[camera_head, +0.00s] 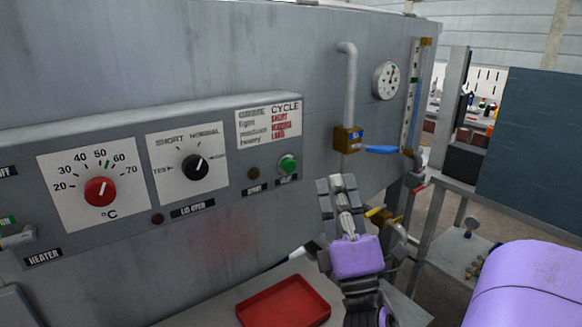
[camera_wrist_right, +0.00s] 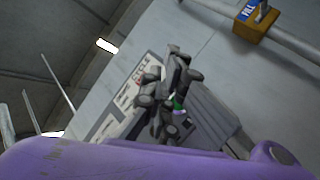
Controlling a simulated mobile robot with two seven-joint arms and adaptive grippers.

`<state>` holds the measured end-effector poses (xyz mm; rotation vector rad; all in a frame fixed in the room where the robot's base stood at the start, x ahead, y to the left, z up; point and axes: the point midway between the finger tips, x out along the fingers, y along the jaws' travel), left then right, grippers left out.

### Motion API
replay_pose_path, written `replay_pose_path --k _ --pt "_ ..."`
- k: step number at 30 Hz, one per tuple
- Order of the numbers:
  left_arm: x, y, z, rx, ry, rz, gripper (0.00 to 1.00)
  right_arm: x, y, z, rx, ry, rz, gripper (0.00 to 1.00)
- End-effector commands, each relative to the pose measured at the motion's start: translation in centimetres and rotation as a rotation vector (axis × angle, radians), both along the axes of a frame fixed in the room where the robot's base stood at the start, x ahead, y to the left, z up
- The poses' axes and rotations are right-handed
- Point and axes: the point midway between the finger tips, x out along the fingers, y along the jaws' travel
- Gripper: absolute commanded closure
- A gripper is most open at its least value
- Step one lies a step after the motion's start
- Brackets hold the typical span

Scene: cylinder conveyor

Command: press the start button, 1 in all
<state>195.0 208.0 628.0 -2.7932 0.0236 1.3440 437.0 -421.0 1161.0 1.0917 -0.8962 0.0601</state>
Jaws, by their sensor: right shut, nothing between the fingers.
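A round green button (camera_head: 288,163) sits on the grey machine panel, at the right end below the CYCLE chart. A small label under it is too blurred to read. My right gripper (camera_head: 337,183) is shut and empty, pointing up in front of the machine, to the right of and a little below the button in the head view. I see a visible gap between them in that picture. In the right wrist view the fingers (camera_wrist_right: 172,80) cover part of the panel, and a bit of the green button (camera_wrist_right: 178,102) shows beside them. My left gripper is not in view.
A red-knob temperature dial (camera_head: 100,191) and a black selector knob (camera_head: 194,167) are on the panel's left. A dark button (camera_head: 254,173) is left of the green one. A red tray (camera_head: 284,302) lies below. A pipe with a blue-handled valve (camera_head: 382,149) stands right.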

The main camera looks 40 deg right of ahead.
Motion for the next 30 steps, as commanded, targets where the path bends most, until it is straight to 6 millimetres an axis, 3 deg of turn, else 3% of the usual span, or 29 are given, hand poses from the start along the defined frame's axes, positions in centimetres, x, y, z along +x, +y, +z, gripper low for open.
replay_pose_path --k 6,13,30 --pt "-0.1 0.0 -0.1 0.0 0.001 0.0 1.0 3.3 -0.4 0.1 0.002 -0.002 0.001 1.0" --pt "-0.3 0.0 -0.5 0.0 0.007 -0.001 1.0 5.8 -0.6 -0.1 0.0 0.0 0.001 1.0" --pt "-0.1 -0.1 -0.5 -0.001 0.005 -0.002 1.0 6.8 -0.7 0.0 0.0 0.0 0.0 1.0"
